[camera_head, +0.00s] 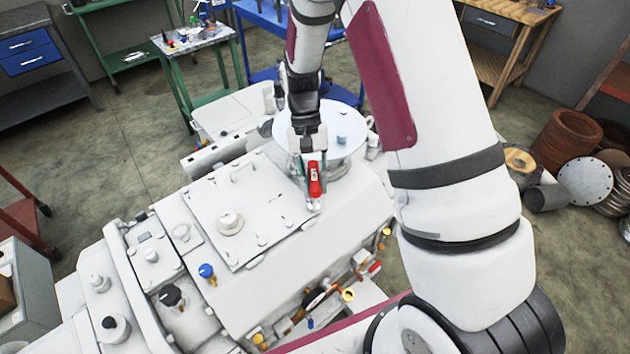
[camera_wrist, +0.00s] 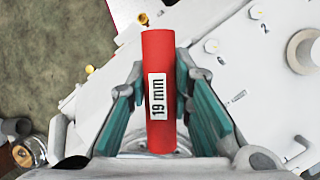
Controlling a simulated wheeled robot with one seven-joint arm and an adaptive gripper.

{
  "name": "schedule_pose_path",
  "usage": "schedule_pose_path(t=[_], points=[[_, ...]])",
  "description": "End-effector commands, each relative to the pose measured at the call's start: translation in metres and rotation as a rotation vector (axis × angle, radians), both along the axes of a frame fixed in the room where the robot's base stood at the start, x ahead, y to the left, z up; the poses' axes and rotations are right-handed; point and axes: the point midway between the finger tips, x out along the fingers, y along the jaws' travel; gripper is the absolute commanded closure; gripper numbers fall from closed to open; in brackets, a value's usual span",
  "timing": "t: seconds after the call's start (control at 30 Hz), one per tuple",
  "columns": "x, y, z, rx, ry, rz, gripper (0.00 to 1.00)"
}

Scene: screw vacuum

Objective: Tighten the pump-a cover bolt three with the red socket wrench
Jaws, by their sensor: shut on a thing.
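The red socket wrench (camera_head: 314,178) has a red handle and a metal lower end. It also shows in the wrist view (camera_wrist: 158,90), where its label reads 19 mm. My gripper (camera_head: 311,157) is shut on the red handle, with teal finger pads on both sides in the wrist view (camera_wrist: 160,100). The wrench hangs at the right corner of the white pump cover (camera_head: 205,215). I cannot tell whether its lower end touches a bolt.
A round white lid (camera_head: 345,128) lies just behind my gripper. A boss (camera_head: 230,222) and handles rise from the cover. Brass and coloured fittings (camera_head: 348,295) line the pump's front side. A green-legged table (camera_head: 195,42) with small items stands behind, with open floor around.

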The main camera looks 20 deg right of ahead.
Motion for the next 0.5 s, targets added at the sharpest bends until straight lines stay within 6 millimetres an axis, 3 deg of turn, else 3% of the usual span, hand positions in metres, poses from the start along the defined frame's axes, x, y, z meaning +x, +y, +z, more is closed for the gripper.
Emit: schedule_pose_path(t=[0.5], points=[[-0.0010,-0.0014,-0.0037,-0.001,0.001,0.113,1.00]])
